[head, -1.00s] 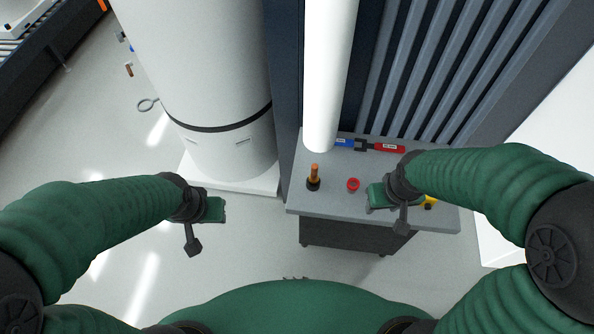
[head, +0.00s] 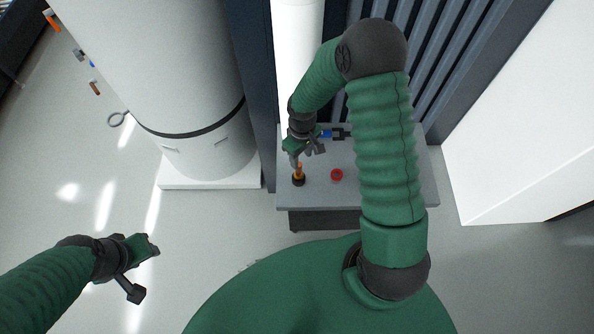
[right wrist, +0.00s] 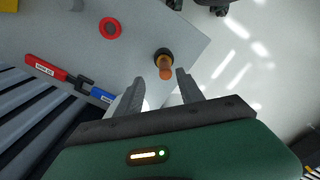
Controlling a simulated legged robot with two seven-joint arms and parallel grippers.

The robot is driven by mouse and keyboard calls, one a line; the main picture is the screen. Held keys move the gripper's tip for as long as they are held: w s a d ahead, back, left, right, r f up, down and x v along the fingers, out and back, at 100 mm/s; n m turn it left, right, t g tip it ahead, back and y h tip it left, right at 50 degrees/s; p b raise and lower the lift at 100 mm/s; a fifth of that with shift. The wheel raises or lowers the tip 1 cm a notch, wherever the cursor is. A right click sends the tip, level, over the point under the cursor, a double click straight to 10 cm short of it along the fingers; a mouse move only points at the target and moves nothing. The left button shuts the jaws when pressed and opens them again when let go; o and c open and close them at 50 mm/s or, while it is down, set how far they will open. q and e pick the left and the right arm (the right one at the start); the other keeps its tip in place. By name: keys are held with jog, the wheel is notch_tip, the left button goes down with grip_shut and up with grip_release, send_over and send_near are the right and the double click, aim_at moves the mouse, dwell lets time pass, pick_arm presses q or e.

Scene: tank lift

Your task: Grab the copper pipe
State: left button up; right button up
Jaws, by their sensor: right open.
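The copper pipe (head: 299,169) stands upright in a dark base on the grey tabletop, near its left front corner. It also shows in the right wrist view (right wrist: 165,72), just ahead of the fingers. My right gripper (head: 294,160) is over the pipe, and in the head view it hides part of the pipe's upper end. In the right wrist view its two fingers (right wrist: 158,88) are apart, with the pipe's end lying toward the gap between them.
A red ring (head: 337,175) lies on the table (head: 400,190), right of the pipe. Blue (right wrist: 102,95) and red (right wrist: 46,67) tools lie behind. A large white tank (head: 185,90) stands left of the table. A ribbed wall is behind it.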

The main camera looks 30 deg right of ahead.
aim_at(299, 170)
jog(key=f, duration=0.3)
jog(key=shift+w, duration=0.2)
jog(key=f, duration=0.1)
jog(key=f+p, duration=0.1)
jog(key=f, duration=0.1)
jog(key=a+f+p, duration=0.1)
jog(key=shift+s+f, duration=0.25)
jog(key=shift+f, duration=0.25)
jog(key=shift+w+d, duration=0.1)
grip_shut()
